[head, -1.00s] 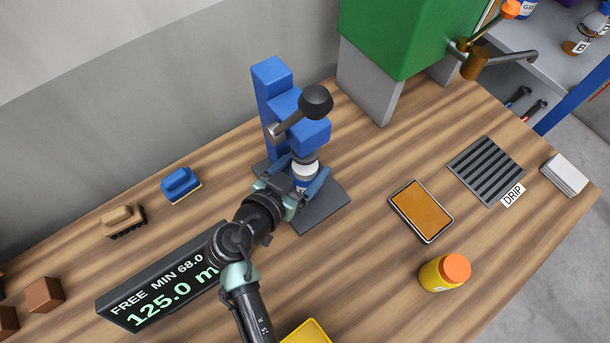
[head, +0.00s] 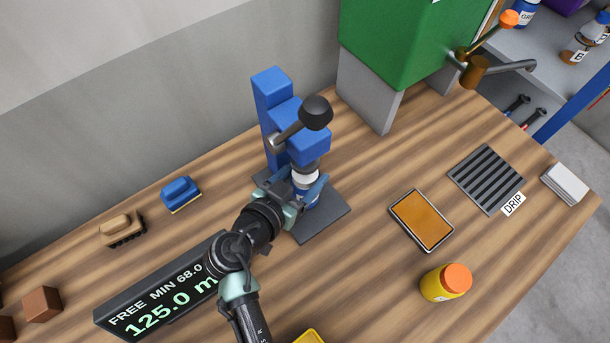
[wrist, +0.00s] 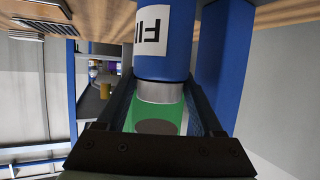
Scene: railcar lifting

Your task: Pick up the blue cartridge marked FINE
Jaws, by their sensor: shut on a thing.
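The blue cartridge (wrist: 175,62) has a white label showing the letters FI, the rest turned out of sight, and a pale metal collar at one end. In the head view the cartridge (head: 306,177) stands on the dark base plate (head: 328,220) of the blue press (head: 272,95), under its head. My gripper (head: 303,183) is shut on it, one finger on each side. In the wrist view the fingers of my gripper (wrist: 163,92) flank the collar. The fingers hide part of the cartridge in the head view.
The press head and its black-knobbed lever (head: 316,112) are just above my gripper. A display (head: 160,290) reading 125.0 stands at the left. An orange-screened tablet (head: 421,219), a yellow jar (head: 443,283) and a drip grate (head: 485,178) lie right. Bare table separates them from the press.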

